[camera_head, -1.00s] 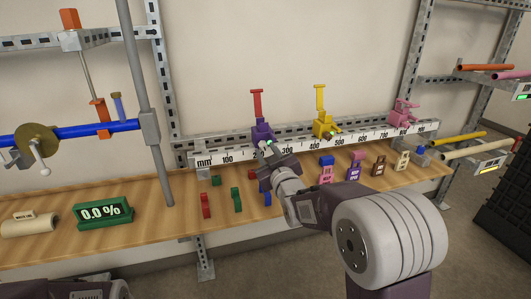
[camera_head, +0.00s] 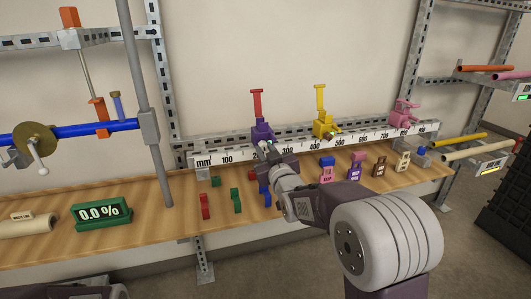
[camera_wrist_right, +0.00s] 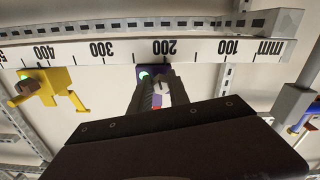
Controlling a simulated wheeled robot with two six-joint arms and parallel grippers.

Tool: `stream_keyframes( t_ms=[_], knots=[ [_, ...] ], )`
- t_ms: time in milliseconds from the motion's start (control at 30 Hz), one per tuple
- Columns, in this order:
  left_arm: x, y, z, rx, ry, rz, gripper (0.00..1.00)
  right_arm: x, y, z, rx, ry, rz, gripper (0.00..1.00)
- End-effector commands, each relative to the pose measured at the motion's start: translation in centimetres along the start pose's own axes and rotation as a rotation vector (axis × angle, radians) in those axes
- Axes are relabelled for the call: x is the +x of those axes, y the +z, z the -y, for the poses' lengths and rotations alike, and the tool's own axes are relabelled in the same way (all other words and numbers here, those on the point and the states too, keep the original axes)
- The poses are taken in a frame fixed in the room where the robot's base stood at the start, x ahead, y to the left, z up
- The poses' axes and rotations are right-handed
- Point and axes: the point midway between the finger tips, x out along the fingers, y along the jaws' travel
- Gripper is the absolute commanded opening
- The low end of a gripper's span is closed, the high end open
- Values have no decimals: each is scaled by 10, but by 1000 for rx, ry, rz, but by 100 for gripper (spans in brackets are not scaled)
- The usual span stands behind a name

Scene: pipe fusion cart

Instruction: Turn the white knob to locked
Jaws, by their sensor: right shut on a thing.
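The purple clamp (camera_head: 262,133) with an upright red handle (camera_head: 257,103) sits on the white millimetre rail (camera_head: 222,160). My right gripper (camera_head: 272,150) reaches up to its front and covers part of it. In the right wrist view my right gripper (camera_wrist_right: 160,88) is shut on a small whitish knob (camera_wrist_right: 164,87) in front of the purple clamp. The fingers hide most of the knob, and its lock position cannot be read. A small red and blue patch shows between the fingers, and a green light (camera_wrist_right: 144,76) glows beside them. My left gripper is out of view.
A yellow clamp (camera_head: 323,125) and a pink clamp (camera_head: 404,112) sit farther right on the rail. Several coloured small parts stand on the wooden bench (camera_head: 150,190) below. A green 0.0 % display (camera_head: 102,213) and a grey post (camera_head: 145,125) are at left.

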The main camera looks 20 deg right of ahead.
Motion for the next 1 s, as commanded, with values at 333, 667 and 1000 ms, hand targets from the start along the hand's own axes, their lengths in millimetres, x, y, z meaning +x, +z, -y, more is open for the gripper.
stream_keyframes(
  t_ms=[333,667,1000],
  knots=[
    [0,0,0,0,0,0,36,0,0,0,-2,0,1,31],
    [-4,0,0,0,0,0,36,-31,-1,-1,-2,0,1,31],
    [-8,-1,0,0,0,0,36,-87,-1,0,-2,1,0,31]
  ],
)
